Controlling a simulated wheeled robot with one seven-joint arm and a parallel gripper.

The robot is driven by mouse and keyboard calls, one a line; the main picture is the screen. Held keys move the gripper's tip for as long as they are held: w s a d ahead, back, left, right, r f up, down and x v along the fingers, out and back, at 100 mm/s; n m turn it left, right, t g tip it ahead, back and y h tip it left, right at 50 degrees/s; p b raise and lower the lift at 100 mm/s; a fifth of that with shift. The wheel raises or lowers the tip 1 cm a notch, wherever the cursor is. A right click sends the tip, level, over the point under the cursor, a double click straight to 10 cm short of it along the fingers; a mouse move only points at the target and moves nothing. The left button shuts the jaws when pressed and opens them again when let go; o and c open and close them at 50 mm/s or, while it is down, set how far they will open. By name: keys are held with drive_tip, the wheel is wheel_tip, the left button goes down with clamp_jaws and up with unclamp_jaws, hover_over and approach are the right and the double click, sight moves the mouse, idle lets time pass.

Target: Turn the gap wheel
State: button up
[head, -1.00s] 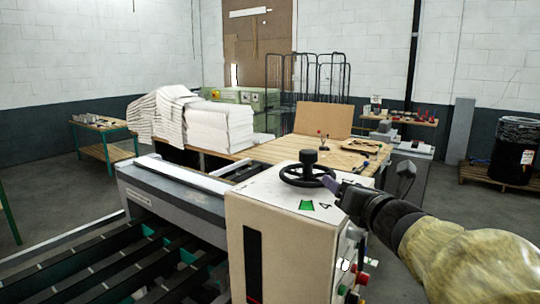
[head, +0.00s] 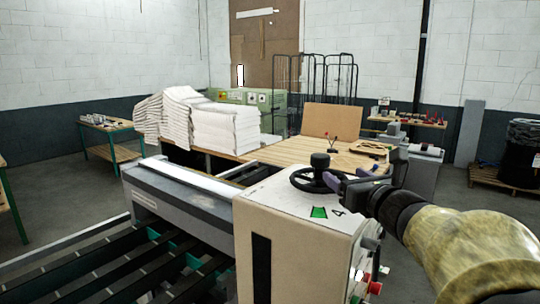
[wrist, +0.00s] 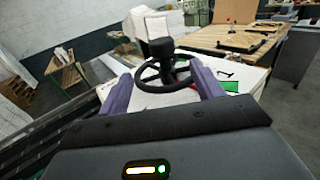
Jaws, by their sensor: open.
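The gap wheel (head: 317,179) is a black handwheel with an upright knob, on top of the cream machine housing (head: 290,215). In the wrist view the wheel (wrist: 150,76) sits between my two purple fingers, with its knob rising toward the far side. My gripper (head: 332,180) is open at the wheel's right side in the head view. Its fingers show left and right of the wheel in the wrist view (wrist: 160,88). I cannot tell whether they touch the rim. A green mark (head: 319,212) lies on the housing top in front of the wheel.
Coloured buttons (head: 373,287) sit on the housing's right side. A roller bed with dark bars (head: 110,270) extends left. A wooden table (head: 285,155) behind carries white stacks (head: 222,128) and an upright brown board (head: 333,120). Open floor lies at the left.

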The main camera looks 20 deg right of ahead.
sight(324, 161)
drive_tip(key=w+p, duration=0.4)
drive_tip(key=w, duration=0.9)
drive_tip(key=shift+w+d, duration=0.1)
drive_tip(key=shift+w, duration=0.3)
drive_tip(key=shift+s, duration=0.1)
drive_tip(key=shift+c, duration=0.3)
drive_tip(key=c, duration=1.3)
